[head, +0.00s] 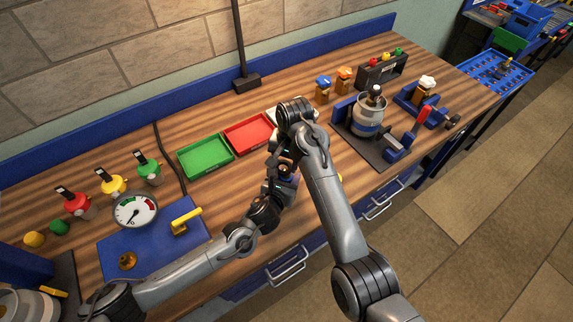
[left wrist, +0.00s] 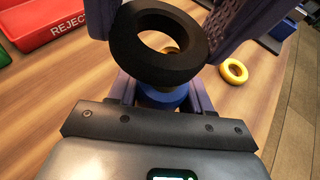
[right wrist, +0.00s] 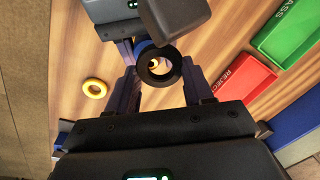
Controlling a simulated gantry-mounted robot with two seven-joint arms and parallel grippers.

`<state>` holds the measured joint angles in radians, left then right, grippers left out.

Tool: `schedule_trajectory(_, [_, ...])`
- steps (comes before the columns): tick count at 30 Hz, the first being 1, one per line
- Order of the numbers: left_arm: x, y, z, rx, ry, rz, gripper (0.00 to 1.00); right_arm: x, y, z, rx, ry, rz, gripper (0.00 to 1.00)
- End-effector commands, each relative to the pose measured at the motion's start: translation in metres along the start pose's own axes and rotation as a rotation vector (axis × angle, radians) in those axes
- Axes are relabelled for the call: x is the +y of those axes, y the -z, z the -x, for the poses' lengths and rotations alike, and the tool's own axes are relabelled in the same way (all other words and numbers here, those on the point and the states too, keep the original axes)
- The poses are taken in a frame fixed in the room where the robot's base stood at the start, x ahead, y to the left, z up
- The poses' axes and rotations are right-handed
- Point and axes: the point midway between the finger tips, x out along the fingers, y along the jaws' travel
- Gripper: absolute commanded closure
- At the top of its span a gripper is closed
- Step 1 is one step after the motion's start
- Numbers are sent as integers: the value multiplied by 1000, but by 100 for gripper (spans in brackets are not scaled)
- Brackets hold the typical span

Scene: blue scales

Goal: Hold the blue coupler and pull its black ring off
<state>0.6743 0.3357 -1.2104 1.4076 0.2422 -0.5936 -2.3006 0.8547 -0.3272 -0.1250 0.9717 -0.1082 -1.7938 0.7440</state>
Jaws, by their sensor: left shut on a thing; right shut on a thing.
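The black ring (left wrist: 125,38) is between my right gripper's fingers (right wrist: 160,85), which are shut on it. The blue coupler (left wrist: 165,98) sits between my left gripper's fingers (left wrist: 165,95), which are shut on it. Its blue edge also shows behind the ring (right wrist: 160,83) in the right wrist view (right wrist: 143,46). A brass part shows through the ring's hole. I cannot tell whether ring and coupler still touch. In the head view both grippers meet over the bench's front middle, and my arms hide the ring and coupler there.
A green tray (head: 205,157) and a red tray (head: 249,134), marked REJECT, lie just behind the grippers. A yellow ring (left wrist: 233,71) lies on the wood nearby. A blue board with a gauge (head: 135,210) is at left; a canister (head: 368,117) stands at right.

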Motion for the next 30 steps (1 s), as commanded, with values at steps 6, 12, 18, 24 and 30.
schedule_trajectory(6, [0, 1, 0, 2, 0, 1, 90, 0, 0, 9, -1, -2, -2, 77])
schedule_trajectory(12, [1, 1, 0, 1, -2, 2, 90, 0, 1, 18, -2, -2, -3, 77])
schedule_trajectory(18, [1, 1, 0, 1, -3, 2, 90, -1, 1, 24, -3, -3, -4, 77])
schedule_trajectory(24, [2, 1, 0, 1, -4, 2, 90, 0, 0, 25, -4, -4, -4, 77])
schedule_trajectory(30, [2, 1, 0, 1, -4, 2, 39, 0, 1, 25, -4, -4, -4, 77])
